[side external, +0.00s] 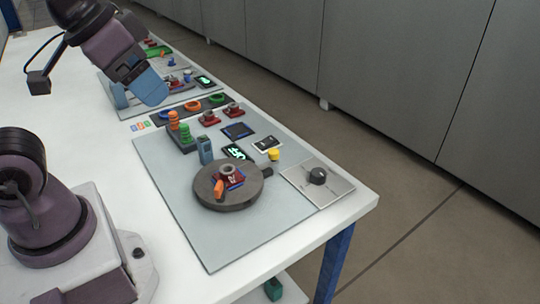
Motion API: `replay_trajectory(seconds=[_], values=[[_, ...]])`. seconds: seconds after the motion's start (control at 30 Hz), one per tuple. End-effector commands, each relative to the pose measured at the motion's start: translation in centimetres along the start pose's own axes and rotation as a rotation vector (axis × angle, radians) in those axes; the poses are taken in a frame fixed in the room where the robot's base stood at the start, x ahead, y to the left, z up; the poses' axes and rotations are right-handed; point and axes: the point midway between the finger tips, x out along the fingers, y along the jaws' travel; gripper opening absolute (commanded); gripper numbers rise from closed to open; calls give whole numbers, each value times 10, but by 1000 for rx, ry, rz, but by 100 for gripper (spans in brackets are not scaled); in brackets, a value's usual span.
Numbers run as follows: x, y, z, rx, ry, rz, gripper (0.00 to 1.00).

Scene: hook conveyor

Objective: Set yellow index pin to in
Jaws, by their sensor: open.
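The yellow index pin (273,154) is a small yellow knob at the right side of the light grey board (170,180), just beyond the round dark turntable (248,196). How far in the pin sits is too small to tell. On the turntable is a red block (236,182) with white marking and a grey ring on top. An orange piece (219,188) stands beside the block. My gripper (140,104), with light blue fingers, is open at upper left, over the far end of the board area, well away from the pin. Nothing shows between the fingers.
A black knob (317,177) on a metal plate is at the table's right corner. A blue-grey upright block (205,150), dark display (237,152), and orange and green ring stacks (185,133) stand behind the turntable. More coloured parts lie farther back.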

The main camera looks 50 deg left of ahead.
Motion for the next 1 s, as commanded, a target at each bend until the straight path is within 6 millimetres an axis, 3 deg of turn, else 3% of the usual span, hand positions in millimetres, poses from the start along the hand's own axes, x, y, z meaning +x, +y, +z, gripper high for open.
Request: replay_trajectory(seconds=[0.03,0.1,0.27,0.47,0.77,1.0], values=[[0,0,0,0,0,0,68],[1,-1,0,-4,-4,-2,56],[20,-4,2,-20,-99,-10,56],[57,-15,-31,-47,-257,-22,56],[143,-40,-90,-17,-436,-13,56],[236,-66,-122,54,-535,21,56]])
